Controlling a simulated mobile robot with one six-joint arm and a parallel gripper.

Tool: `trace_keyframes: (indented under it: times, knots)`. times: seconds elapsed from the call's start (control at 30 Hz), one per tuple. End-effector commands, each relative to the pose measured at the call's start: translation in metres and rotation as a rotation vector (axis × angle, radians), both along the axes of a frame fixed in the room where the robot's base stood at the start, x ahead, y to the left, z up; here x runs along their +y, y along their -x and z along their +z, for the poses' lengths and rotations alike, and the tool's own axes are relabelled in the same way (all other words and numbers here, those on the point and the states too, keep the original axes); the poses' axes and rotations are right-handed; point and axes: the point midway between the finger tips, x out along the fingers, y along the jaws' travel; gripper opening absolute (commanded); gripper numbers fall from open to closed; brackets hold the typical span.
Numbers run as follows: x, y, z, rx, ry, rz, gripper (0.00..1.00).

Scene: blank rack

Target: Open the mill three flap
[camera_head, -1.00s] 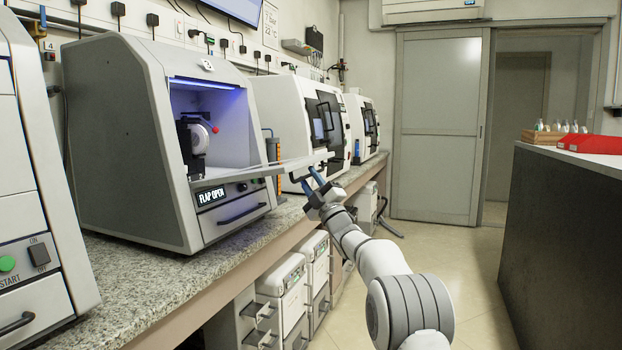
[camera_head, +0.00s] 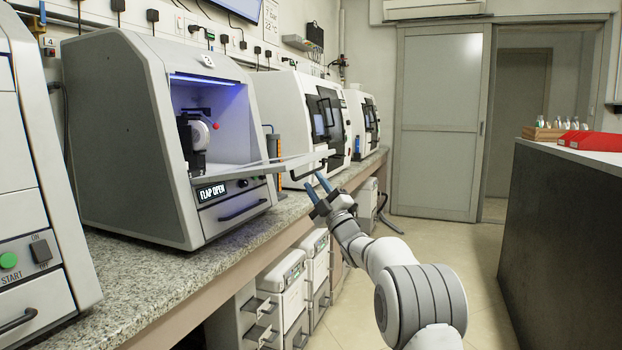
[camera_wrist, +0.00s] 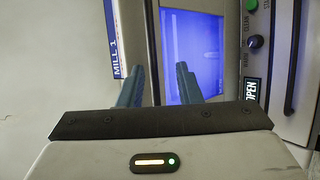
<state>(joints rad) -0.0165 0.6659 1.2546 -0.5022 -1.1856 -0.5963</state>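In the wrist view a blue label (camera_wrist: 117,40) reads "MILL" with a digit that looks like 1. My gripper (camera_head: 314,180) is just below and right of the handle, apart from it. Its two blue fingers are spread and empty; the wrist view shows the lit chamber (camera_wrist: 192,50) beyond them.
Two more white machines, one with dark-framed doors (camera_head: 320,115) and another (camera_head: 368,115), stand farther along the granite bench (camera_head: 140,290). Drawer units (camera_head: 283,285) are underneath. A dark counter (camera_head: 560,230) with red boxes (camera_head: 597,141) is at right. The floor (camera_head: 470,270) between is clear.

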Motion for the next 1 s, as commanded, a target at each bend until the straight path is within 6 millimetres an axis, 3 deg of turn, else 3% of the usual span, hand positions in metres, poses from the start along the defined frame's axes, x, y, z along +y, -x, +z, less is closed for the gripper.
trace_keyframes:
  times: [0.3,0.67,0.77,1.0]
  knots:
    - [-0.018,0.022,-0.026,0.004,0.001,-0.001,0.31]
    - [-0.019,0.024,-0.029,0.004,0.001,-0.001,0.31]
    - [-0.021,0.025,-0.020,0.024,-0.004,-0.008,0.31]
    - [-0.043,0.037,0.045,0.335,-0.074,-0.117,0.31]
